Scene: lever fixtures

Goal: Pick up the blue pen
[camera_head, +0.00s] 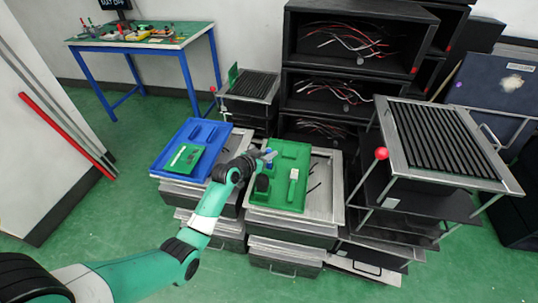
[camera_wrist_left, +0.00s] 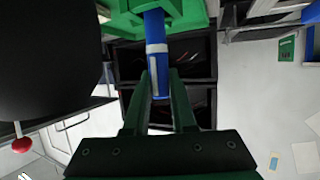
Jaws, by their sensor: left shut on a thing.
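The blue pen (camera_wrist_left: 155,28) has a pale band and stands lengthwise between the fingers of my left gripper (camera_wrist_left: 160,76) in the left wrist view. The gripper is shut on it. In the head view my left gripper (camera_head: 268,158) is over the left part of the green tray (camera_head: 297,151), and the pen shows only as a small blue spot there. Whether the pen still touches the tray is hard to tell. My right gripper is not in view.
A blue tray (camera_head: 167,166) with a green board (camera_head: 185,157) lies left of the green tray. A ridged rack with a red ball (camera_head: 381,153) stands at right. Black shelves with wires (camera_head: 345,42) are behind. A blue-legged table (camera_head: 140,38) stands far left.

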